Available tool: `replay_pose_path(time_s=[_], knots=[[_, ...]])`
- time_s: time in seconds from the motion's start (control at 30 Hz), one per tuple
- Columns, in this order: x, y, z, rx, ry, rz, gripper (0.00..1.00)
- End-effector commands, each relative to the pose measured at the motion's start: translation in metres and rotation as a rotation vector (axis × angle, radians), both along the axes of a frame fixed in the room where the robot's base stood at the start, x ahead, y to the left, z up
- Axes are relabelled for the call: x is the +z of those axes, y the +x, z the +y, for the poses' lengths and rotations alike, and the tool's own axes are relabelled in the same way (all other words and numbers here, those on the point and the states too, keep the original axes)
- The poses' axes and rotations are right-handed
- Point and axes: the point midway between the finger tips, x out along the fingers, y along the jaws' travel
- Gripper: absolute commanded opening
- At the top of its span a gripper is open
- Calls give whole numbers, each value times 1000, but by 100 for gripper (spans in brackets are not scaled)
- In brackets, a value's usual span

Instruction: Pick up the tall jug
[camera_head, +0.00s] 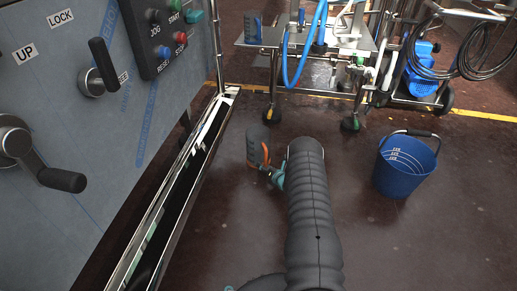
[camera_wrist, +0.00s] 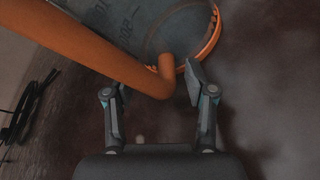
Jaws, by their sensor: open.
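The tall jug (camera_head: 257,138) is a dark grey vessel with an orange handle, just beyond the end of my arm in the head view. In the wrist view its grey body (camera_wrist: 165,30) with an orange rim fills the top centre. The thick orange handle (camera_wrist: 100,55) runs in from the upper left and bends toward the body. My gripper (camera_wrist: 155,84) is open, with one finger on each side of the handle's bent end. I cannot tell whether either finger touches it. In the head view my gripper (camera_head: 272,176) is partly hidden by my arm. What the jug rests on is unclear.
A grey machine panel (camera_head: 100,120) with knobs and levers stands at left, with a metal-edged trough (camera_head: 190,160) beside it. A blue bucket (camera_head: 405,168) stands on the floor at right. A wheeled metal cart (camera_head: 330,75) with hoses is behind. Brown floor lies open between.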

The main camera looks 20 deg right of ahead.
Motion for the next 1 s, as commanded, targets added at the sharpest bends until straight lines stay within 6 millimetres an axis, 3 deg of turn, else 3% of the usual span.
replay_pose_path(time_s=[0.03,0.17,0.2,0.67,0.83,1.0], knots=[[0,0,0,0,0,0,35],[0,0,0,0,0,0,3],[0,0,0,0,0,0,0],[0,-1,1,1,1,3,0],[20,0,0,1,0,2,0],[54,0,0,1,-1,-2,0]])
